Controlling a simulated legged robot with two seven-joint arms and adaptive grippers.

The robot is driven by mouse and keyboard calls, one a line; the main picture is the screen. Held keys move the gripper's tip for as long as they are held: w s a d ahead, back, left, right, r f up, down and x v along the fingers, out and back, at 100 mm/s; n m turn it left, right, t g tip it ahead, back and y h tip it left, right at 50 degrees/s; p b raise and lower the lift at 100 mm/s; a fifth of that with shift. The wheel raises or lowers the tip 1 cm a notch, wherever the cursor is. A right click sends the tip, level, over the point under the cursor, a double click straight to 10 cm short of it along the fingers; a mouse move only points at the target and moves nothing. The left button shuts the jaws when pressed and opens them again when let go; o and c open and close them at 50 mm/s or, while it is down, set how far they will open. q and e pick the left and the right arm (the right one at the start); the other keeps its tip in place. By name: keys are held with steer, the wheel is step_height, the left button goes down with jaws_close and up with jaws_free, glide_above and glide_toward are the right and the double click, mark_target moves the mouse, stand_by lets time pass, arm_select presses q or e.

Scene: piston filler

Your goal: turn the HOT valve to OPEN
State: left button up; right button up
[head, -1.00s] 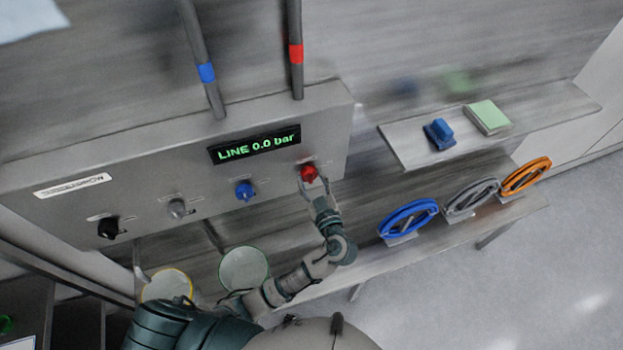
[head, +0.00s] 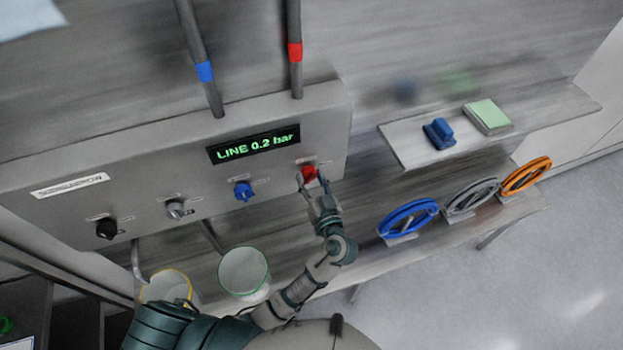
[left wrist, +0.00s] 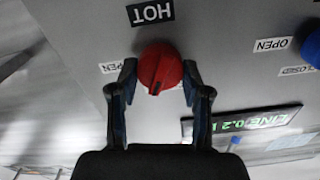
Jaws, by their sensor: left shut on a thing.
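The red HOT valve knob (head: 309,173) sits at the right end of the grey panel (head: 130,165). In the left wrist view the red knob (left wrist: 160,68) is under the HOT label (left wrist: 151,11), with an OPEN label (left wrist: 110,67) at its left. A dark line runs across its face. My left gripper (head: 311,182) is at the knob, its two fingers (left wrist: 158,84) on either side of it, shut on it. The display (head: 254,145) reads LINE 0.2 bar. My right gripper is not in view.
A blue knob (head: 243,191), a grey knob (head: 175,209) and a black knob (head: 106,229) are further left on the panel. Below are two buckets (head: 244,271). A shelf (head: 405,150) and blue, grey and orange hose coils (head: 408,218) are at the right.

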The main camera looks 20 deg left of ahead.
arm_select(q)
steer(key=m+p, duration=0.1)
steer(key=m, duration=0.2)
steer(key=shift+m, duration=0.4)
steer(key=m+p, duration=0.2)
steer(key=m, duration=0.1)
steer(key=shift+m, duration=0.3)
steer(key=m+p, duration=0.1)
steer(key=m, duration=0.2)
steer(key=shift+f+m, duration=0.1)
steer(key=shift+m, duration=0.3)
steer(key=shift+m+p, duration=0.4)
steer(key=shift+m, duration=0.3)
steer(key=shift+f, duration=0.1)
